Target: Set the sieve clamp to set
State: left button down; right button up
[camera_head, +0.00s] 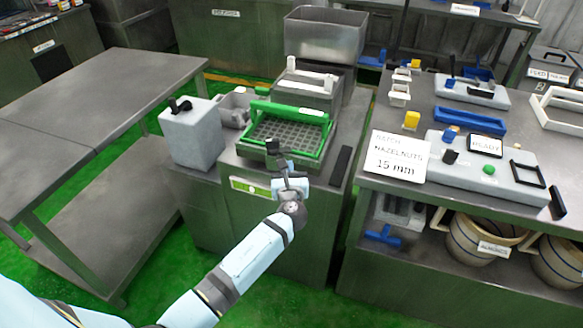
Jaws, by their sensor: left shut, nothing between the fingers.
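The sieve (290,133) is a dark grid in a green frame on top of the machine in the middle. A green bar (291,112), which looks like the sieve clamp, crosses the far part of the frame, raised above the grid. Whether it sits at a marked position cannot be read. My left gripper (273,150) is shut and empty at the near edge of the sieve frame, hiding part of it. Whether it touches the frame is unclear. My right gripper is not in view.
A steel hopper (325,36) stands behind the sieve. A grey box (192,133) with a black knob is left of it. A bench on the right holds a sign (398,156) reading "HAZELNUTS 15 mm" and a control panel (487,168). An empty grey table (90,90) is at left.

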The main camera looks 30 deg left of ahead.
pick_arm(q)
jog(key=d+p+v, duration=0.1)
jog(key=p+v, duration=0.1)
jog(key=v, duration=0.7)
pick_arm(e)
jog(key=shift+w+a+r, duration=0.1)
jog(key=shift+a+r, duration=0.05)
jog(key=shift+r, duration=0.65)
